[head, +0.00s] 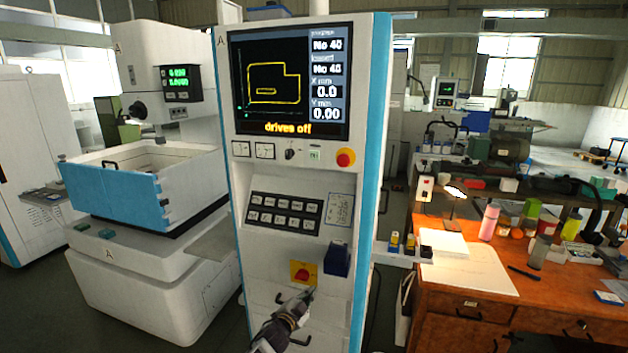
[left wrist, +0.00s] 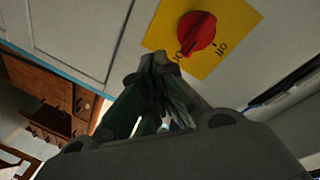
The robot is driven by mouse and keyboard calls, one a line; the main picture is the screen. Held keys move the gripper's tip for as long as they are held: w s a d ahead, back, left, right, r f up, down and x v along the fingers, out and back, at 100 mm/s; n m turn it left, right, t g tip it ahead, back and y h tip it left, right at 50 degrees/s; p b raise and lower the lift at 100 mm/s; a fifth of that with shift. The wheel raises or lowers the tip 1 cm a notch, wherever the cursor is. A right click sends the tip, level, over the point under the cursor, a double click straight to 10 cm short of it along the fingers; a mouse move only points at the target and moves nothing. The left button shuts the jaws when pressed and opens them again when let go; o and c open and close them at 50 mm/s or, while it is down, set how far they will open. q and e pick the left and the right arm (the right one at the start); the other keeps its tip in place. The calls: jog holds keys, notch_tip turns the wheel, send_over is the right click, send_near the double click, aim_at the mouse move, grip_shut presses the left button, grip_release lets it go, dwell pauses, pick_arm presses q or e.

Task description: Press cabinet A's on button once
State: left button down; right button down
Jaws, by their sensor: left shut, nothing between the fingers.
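Cabinet A (head: 228,200) is a tall white and blue control cabinet marked A, with a screen (head: 290,85) reading "drives off". Below the screen are two meters, a dark selector (head: 290,154), a small pale green-marked button (head: 315,155) and a red mushroom button (head: 345,157). Lower down is a red rotary switch on a yellow plate (head: 303,273). In the left wrist view this red switch (left wrist: 197,33) is just beyond my fingers. My left gripper (head: 309,293) is shut and empty, just below the yellow plate; I cannot tell whether it touches the cabinet. My right gripper is not in view.
A dark blue box (head: 337,260) sticks out of the cabinet beside the yellow plate. A keypad (head: 284,212) is above it. A machine with a white and blue tank (head: 115,190) stands left. A cluttered wooden desk (head: 470,275) stands right.

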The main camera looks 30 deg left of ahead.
aim_at(314, 155)
pick_arm(q)
notch_tip(314, 155, up, 25)
jog(key=w+m+t+h, duration=0.1)
jog(key=w+m+t, duration=0.15)
jog(key=t, duration=0.25)
jog(key=s+d+r+m+t+h, duration=0.1)
jog(key=s+r+m+t+h, duration=0.1)
jog(key=r, duration=0.9)
jog(key=s+d+r+m+t+h, duration=0.1)
jog(key=s+r+m, duration=0.4)
jog(key=r, duration=0.7)
jog(key=shift+s+d+t+h+b, duration=0.35)
jog(key=shift+s+t+h, duration=0.15)
jog(key=shift+s+h, duration=0.35)
jog(key=shift+w+a, duration=0.1)
jog(key=shift+w+a+b, duration=0.25)
jog(key=shift+w+a, duration=0.1)
jog(key=shift+w, duration=1)
jog(key=shift+w+a+b, duration=0.2)
jog(key=shift+w+a, duration=0.1)
jog(key=shift+w, duration=1.1)
jog(key=shift+w+a+b, duration=0.25)
jog(key=shift+w+a, duration=0.1)
jog(key=shift+w, duration=1)
